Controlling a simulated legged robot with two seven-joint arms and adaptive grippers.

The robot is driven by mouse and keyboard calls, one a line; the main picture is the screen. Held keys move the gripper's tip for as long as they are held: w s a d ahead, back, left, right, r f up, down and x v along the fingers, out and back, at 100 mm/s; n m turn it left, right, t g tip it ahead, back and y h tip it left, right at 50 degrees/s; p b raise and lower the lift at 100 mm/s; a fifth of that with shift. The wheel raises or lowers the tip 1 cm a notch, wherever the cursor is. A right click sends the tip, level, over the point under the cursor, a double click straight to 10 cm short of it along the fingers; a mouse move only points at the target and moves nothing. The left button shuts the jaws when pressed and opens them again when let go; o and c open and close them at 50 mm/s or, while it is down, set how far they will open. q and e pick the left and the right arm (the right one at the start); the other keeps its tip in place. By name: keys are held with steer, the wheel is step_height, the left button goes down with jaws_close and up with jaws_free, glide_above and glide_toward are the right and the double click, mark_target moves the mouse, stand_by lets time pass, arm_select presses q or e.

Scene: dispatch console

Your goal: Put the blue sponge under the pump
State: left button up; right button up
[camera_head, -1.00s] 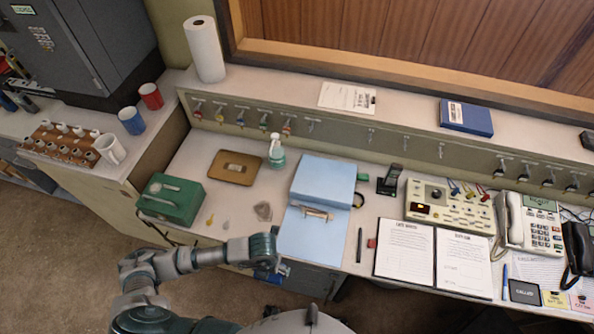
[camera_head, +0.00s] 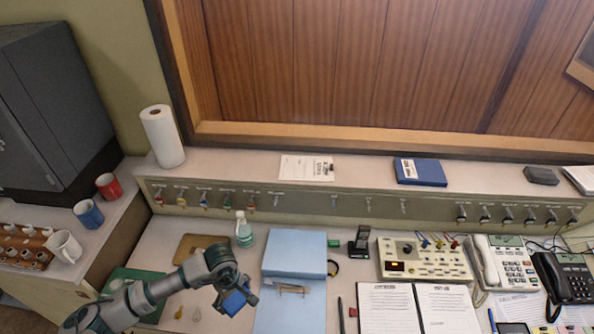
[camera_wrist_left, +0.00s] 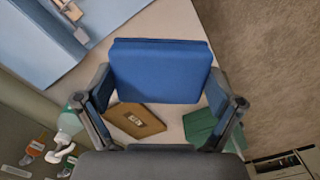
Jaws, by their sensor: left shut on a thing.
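My left gripper (camera_head: 240,291) is shut on the blue sponge (camera_head: 234,303), held above the desk, left of the open blue binder. In the left wrist view the blue sponge (camera_wrist_left: 160,71) sits between the two fingers of the gripper (camera_wrist_left: 165,92). The pump bottle (camera_head: 245,234), clear with green liquid and a white top, stands upright on the desk behind the gripper, apart from the sponge. The bottle (camera_wrist_left: 72,120) also shows at the left of the left wrist view. My right gripper is not in view.
A brown clipboard-like board (camera_head: 197,249) lies left of the bottle. A green box (camera_head: 135,284) is partly hidden by my left arm. The open blue binder (camera_head: 295,254) lies right of the bottle. A row of key hooks (camera_head: 227,201) lines the ledge behind.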

arm_select(q)
steer(key=w+a+r+m, duration=0.1)
steer(key=w+r+m, duration=0.3)
steer(key=r+m, duration=0.3)
steer(key=shift+w+a+m, duration=0.3)
steer(key=shift+w+m, duration=0.05)
steer(key=shift+m, duration=1.15)
steer(key=shift+f, duration=0.1)
